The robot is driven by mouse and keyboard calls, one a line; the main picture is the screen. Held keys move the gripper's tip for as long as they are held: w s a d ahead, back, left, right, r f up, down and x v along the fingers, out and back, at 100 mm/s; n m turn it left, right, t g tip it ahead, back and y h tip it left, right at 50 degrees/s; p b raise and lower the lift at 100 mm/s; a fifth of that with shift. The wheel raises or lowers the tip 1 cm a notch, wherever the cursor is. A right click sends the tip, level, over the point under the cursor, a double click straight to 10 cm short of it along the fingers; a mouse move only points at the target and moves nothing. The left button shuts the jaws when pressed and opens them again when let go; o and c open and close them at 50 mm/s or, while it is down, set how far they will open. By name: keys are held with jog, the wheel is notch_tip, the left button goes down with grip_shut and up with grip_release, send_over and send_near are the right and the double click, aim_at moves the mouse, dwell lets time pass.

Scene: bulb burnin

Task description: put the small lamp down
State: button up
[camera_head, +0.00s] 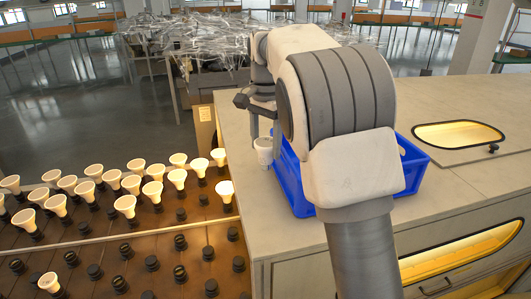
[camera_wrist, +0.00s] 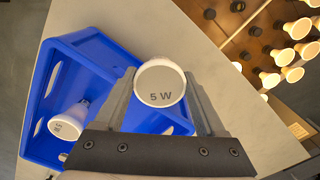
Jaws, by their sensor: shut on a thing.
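My gripper (camera_head: 262,112) is shut on a small white lamp (camera_head: 264,152). In the wrist view the lamp's round face (camera_wrist: 160,84) reads "5 W" and sits between the two fingers (camera_wrist: 160,92). The lamp is at the left edge of the blue crate (camera_head: 290,186) in the head view, seemingly above the grey bench top. In the wrist view the blue crate (camera_wrist: 38,112) lies left of and behind the lamp. A second white lamp (camera_wrist: 68,122) lies on its side in the crate. My arm hides much of the crate in the head view.
A brown rack (camera_head: 120,240) with rows of lit lamps and several empty black sockets stands left of the bench (camera_head: 275,225). A bench opening with a lit window (camera_head: 458,134) is at the right. Bare bench top lies in front of the crate.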

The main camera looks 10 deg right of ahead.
jog(key=shift+w+a+f, duration=0.15)
jog(key=shift+w+f, duration=0.2)
jog(key=shift+w, duration=0.2)
jog(key=shift+w+a+f, duration=0.1)
jog(key=shift+w+f, duration=0.2)
jog(key=shift+w, duration=0.25)
jog(key=shift+f+p, duration=0.3)
jog(key=shift+f, duration=1.7)
jog(key=shift+f, duration=0.1)
jog(key=o, duration=1.3)
